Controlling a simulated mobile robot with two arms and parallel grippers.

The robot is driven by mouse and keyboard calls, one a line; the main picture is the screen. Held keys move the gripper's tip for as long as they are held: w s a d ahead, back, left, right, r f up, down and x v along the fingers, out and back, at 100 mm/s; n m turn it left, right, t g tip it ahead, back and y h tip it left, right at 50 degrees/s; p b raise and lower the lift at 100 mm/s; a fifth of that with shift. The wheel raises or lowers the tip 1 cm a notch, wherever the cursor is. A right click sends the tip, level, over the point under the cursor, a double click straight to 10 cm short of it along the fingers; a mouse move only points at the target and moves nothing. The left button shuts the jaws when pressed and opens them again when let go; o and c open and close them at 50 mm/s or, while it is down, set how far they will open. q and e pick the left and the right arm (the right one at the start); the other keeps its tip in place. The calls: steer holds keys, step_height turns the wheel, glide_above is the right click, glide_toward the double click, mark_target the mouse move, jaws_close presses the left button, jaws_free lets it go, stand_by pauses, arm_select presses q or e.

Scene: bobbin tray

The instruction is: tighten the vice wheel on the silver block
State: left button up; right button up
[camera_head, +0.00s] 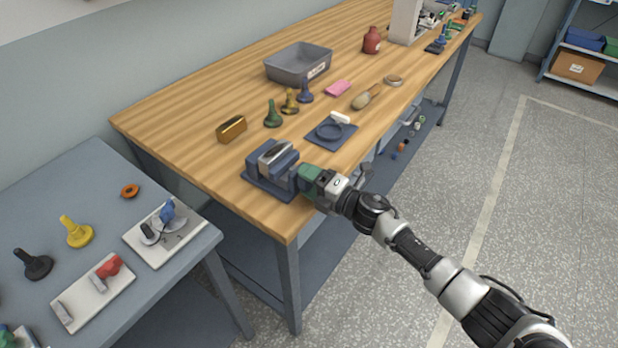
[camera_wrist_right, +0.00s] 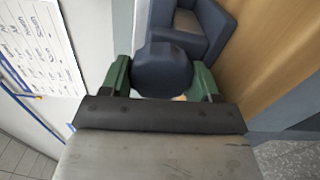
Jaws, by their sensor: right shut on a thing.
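The blue vice (camera_head: 262,181) stands near the front corner of the wooden bench, and the silver block (camera_head: 276,152) sits between its jaws. My right gripper (camera_head: 303,179) reaches in from the right at the vice's front end. In the right wrist view, the dark blue vice wheel (camera_wrist_right: 162,70) lies between the green fingers of my right gripper (camera_wrist_right: 162,82), which are shut on it. The vice body (camera_wrist_right: 190,32) shows beyond the wheel. In the head view the wheel is mostly hidden by the gripper. My left gripper is not in view.
A gold block (camera_head: 232,130) lies behind the vice on the wooden bench (camera_head: 200,105). A blue mat (camera_head: 346,141) with a ring is to the right. Several bobbin-shaped pieces and a grey bin (camera_head: 285,72) stand farther back. A lower grey table (camera_head: 85,190) is at left.

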stand_by(0.3)
steer(key=shift+f, duration=0.1)
steer(key=o, duration=0.9)
steer(key=b+v, duration=0.1)
steer(key=v, duration=1)
